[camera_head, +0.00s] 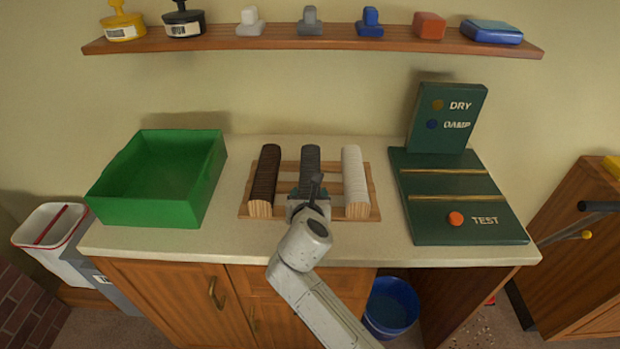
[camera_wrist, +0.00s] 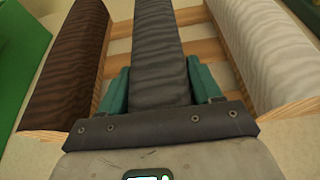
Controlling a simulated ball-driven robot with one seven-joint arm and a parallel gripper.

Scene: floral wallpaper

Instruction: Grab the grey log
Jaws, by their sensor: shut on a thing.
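The grey log (camera_head: 310,163) lies in the middle of a wooden rack (camera_head: 285,188) on the counter, between a dark brown log (camera_head: 265,176) and a white log (camera_head: 354,176). My gripper (camera_head: 309,197) is at the near end of the grey log. In the wrist view, the green fingers of my gripper (camera_wrist: 160,85) press on both sides of the grey log (camera_wrist: 158,45). The log still rests level in line with the rack. The near end of the log is hidden by my gripper.
A green open bin (camera_head: 150,205) stands left on the counter (camera_head: 235,235). A dark green test board (camera_head: 455,215) with an orange button (camera_head: 456,218) stands right. A wall shelf (camera_head: 310,40) with stamps and blocks runs above. Clear counter lies on both sides of the rack.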

